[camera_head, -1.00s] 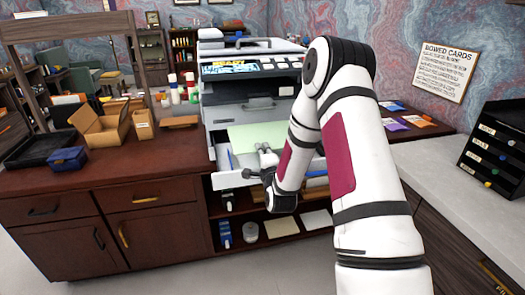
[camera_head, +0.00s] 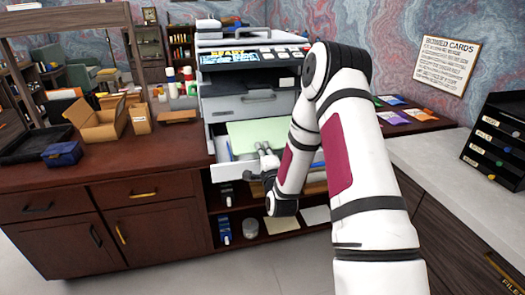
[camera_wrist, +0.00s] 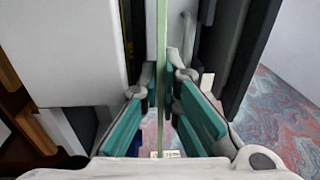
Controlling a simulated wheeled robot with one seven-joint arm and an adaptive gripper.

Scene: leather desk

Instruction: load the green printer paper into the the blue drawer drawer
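The green printer paper (camera_head: 255,134) lies flat and roughly level at the printer's open drawer (camera_head: 221,173). My gripper (camera_head: 266,150) is at the paper's near edge. In the wrist view the paper (camera_wrist: 162,35) is seen edge-on as a thin green line between the fingers of my gripper (camera_wrist: 160,88), which are closed on it. Whether the paper touches the drawer floor is unclear. My arm hides the drawer's right part.
The printer (camera_head: 248,82) stands above the drawer. An open cardboard box (camera_head: 97,122), a black tray (camera_head: 32,146) and a small blue box (camera_head: 62,154) are on the desk to the left. A shelf below holds papers (camera_head: 281,224). A black organizer (camera_head: 498,145) stands at right.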

